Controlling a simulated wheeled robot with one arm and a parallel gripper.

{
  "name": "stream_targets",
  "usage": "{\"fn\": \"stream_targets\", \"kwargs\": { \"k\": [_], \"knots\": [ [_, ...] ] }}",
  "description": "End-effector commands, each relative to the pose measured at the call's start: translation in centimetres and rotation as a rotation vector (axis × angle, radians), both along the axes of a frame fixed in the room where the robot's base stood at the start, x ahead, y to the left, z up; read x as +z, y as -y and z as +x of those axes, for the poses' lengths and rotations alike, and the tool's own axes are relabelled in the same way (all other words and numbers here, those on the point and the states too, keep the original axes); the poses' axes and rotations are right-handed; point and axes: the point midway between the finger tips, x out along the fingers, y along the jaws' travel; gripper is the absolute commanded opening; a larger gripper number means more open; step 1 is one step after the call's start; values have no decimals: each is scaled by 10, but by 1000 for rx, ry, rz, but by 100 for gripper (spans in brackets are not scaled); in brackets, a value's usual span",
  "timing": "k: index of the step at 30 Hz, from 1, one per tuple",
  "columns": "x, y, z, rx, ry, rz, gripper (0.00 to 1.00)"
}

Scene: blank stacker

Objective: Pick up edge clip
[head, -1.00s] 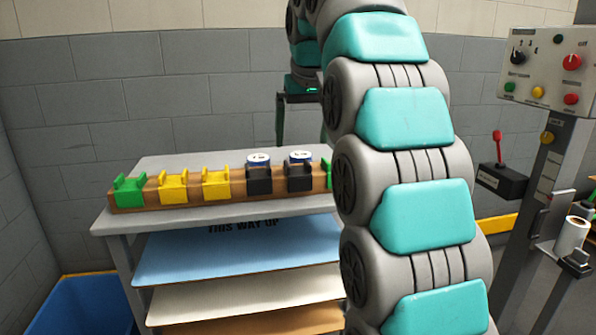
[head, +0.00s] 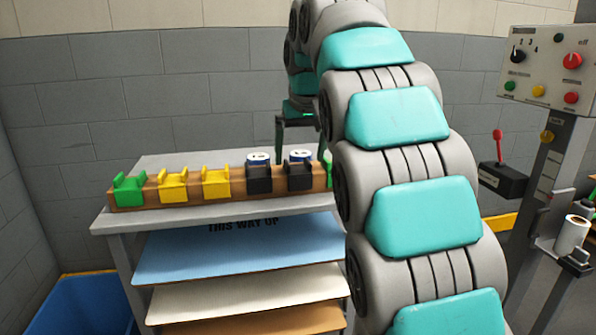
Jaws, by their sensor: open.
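Several edge clips sit in a row on a brown wooden rail on the table. A green clip (head: 129,188) is at the left end, then two yellow clips, one (head: 173,186) beside the other (head: 216,183). Two black clips follow, one (head: 259,179) left of the other (head: 299,176). Another green clip (head: 329,170) shows partly at the right, mostly hidden by my arm. My gripper (head: 300,146) is open and points down, above and behind the right part of the rail. Its right finger is partly hidden by my arm.
Two round tins (head: 299,156) with white tops stand behind the black clips. Sheets (head: 240,247) lie on shelves below the grey table top (head: 190,160). A blue bin (head: 85,305) is at lower left. A control panel (head: 545,62) stands at right.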

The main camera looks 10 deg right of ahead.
Motion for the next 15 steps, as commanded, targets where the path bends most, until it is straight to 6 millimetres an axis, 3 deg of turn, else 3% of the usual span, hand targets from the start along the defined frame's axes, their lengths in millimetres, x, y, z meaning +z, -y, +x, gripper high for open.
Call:
{"fn": "stream_targets", "kwargs": {
  "k": [6,13,15],
  "knots": [
    [-19,0,8,0,0,0,100],
    [-21,0,9,0,2,0,100],
    [-20,0,9,0,2,0,93]
  ]
}}
